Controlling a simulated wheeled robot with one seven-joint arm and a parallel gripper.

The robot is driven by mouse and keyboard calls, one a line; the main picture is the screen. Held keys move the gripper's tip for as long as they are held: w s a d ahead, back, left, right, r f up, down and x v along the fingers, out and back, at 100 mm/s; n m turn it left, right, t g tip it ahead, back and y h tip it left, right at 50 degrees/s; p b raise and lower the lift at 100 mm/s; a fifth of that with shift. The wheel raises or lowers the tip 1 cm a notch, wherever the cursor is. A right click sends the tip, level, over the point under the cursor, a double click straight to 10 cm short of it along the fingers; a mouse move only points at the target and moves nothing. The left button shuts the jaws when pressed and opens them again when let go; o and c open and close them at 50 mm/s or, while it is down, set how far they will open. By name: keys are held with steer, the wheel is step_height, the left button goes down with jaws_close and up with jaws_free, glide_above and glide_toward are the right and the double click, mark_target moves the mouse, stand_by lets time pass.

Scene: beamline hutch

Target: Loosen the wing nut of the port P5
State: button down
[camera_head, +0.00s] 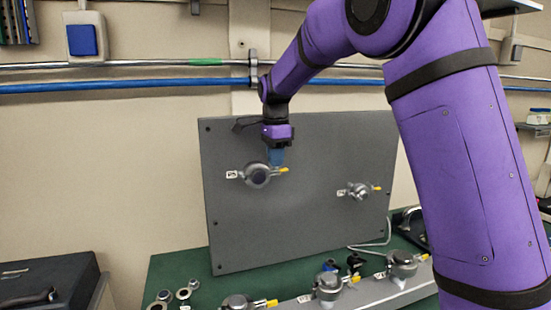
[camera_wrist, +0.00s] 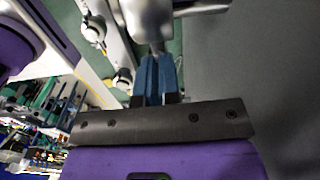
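A port with a round metal clamp (camera_head: 257,175) is at the upper left of the upright grey panel (camera_head: 300,225). Its small label (camera_head: 233,175) is too blurred to read surely as P5. Its yellow wing nut (camera_head: 284,170) sticks out to the right. My gripper (camera_head: 276,163) points down from above, its blue fingertips just over the wing nut. In the wrist view my gripper's blue fingers (camera_wrist: 160,62) are close together, with no clear gap between them. Their tips overlap the metal clamp (camera_wrist: 150,20); contact is unclear. The wing nut is not seen there.
A second port with a clamp (camera_head: 359,191) and yellow wing nut is to the right on the panel. Several clamped fittings (camera_head: 328,285) stand along the front of the green bench (camera_head: 180,266). A blue pipe (camera_head: 130,86) runs along the wall behind.

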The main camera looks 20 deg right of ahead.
steer(key=n, duration=0.4)
steer(key=shift+n, duration=0.3)
steer(key=c, duration=1.3)
jaws_free()
